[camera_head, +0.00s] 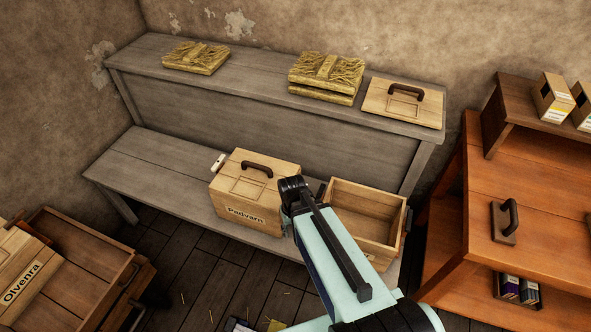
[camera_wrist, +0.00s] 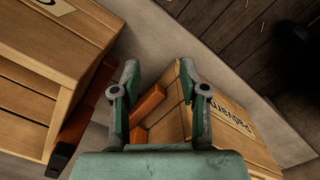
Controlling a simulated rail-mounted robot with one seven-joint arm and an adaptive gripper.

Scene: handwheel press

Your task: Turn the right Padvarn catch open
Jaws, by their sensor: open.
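The Padvarn crate (camera_head: 238,209) is a closed pale wooden box with a dark lid handle and a name label, standing on the low bench. A pale catch shows on its left side (camera_head: 218,163). Its right side is hidden behind my gripper (camera_head: 291,190) in the head view. In the wrist view my gripper (camera_wrist: 159,70) is open, its fingers spread above the crate's right side (camera_wrist: 235,128). A red-brown bar (camera_wrist: 149,103), which looks like the right catch, shows between the fingers. I cannot tell whether the fingers touch it.
An open empty crate (camera_head: 372,198) stands close on the right of the Padvarn crate, leaving a narrow gap. Its side (camera_wrist: 40,80) fills the wrist view's left.

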